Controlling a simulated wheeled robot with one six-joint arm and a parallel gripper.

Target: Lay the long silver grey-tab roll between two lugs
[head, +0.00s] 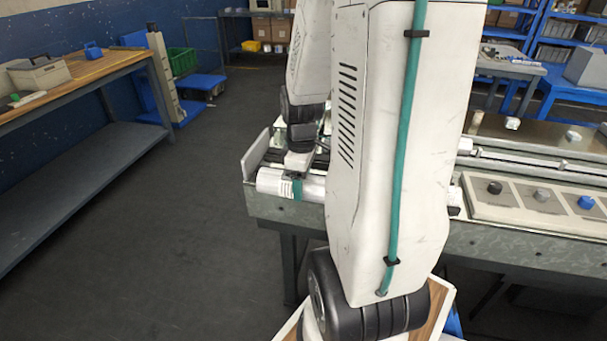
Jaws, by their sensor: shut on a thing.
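A silver roll (269,182) lies lengthwise along the near left edge of the wrapper machine, with a white striped patch and a teal band near its middle. My gripper (298,170) is above the middle of the roll, pointing down, and is shut on it. The fingertips are small and partly dark here. My arm hides the roll's right end, and I cannot make out a grey tab. The lugs are not clear in this view; dark rails run behind the roll, partly hidden by my arm.
A grey end plate (255,153) stands at the machine's left end. To the right, a pale tray (475,209) holds black, grey and blue tabbed pieces. A workbench (75,80) stands at the left. The floor (150,245) between is clear.

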